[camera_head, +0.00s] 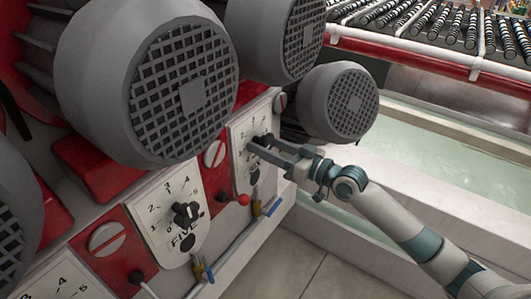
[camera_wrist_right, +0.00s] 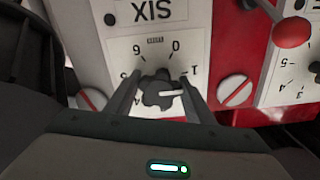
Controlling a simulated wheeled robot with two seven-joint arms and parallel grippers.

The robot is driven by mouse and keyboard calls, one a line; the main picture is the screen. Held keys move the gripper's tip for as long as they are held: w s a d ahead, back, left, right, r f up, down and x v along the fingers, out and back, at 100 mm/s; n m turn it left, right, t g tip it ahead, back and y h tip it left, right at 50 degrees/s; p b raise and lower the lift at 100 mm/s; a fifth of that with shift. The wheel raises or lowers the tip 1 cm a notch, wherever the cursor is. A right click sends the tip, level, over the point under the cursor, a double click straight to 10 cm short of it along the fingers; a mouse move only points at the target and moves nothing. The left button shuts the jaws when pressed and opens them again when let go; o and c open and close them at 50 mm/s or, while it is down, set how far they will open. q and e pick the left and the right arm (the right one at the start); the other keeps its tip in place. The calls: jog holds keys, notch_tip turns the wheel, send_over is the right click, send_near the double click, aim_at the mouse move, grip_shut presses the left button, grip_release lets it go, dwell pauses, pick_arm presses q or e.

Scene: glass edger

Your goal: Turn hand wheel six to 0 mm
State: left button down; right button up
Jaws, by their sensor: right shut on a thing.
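Hand wheel six (camera_wrist_right: 158,92) is a dark lobed knob with a white pointer line on a white dial plate (camera_wrist_right: 112,30). In the right wrist view the plate is upside down, reading SIX with 6, 0 and 1 near the knob. The pointer line runs to the right, just below the 1; its tip is close to a finger. My right gripper (camera_head: 262,146) is shut on hand wheel six, with one finger on each side of the knob. In the head view the gripper partly hides the knob. My left gripper is out of view.
Dial FIVE (camera_head: 186,214) is at the lower left of dial six. Large grey motors (camera_head: 155,80) overhang the panel. A red ball lever (camera_head: 243,199) and blue-handled valves (camera_head: 257,208) stick out below. A water trough (camera_head: 440,150) lies to the right.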

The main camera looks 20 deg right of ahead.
jog(key=n+b, duration=0.1)
jog(key=n, duration=0.1)
jog(key=shift+f+n+b, duration=0.2)
jog(key=shift+n+b, duration=0.15)
jog(key=shift+n, duration=0.05)
jog(key=n, duration=0.1)
jog(key=n+b, duration=0.1)
jog(key=shift+w+d+r+n, duration=0.1)
jog(key=shift+d+n, duration=0.05)
jog(key=shift+n, duration=0.25)
jog(key=n, duration=0.2)
jog(key=shift+n+b, duration=0.3)
jog(key=shift+b, duration=0.1)
jog(key=shift+r+n, duration=0.15)
jog(key=shift+n, duration=1.55)
jog(key=o, duration=1.1)
jog(key=shift+c, duration=0.2)
jog(key=shift+d, duration=0.15)
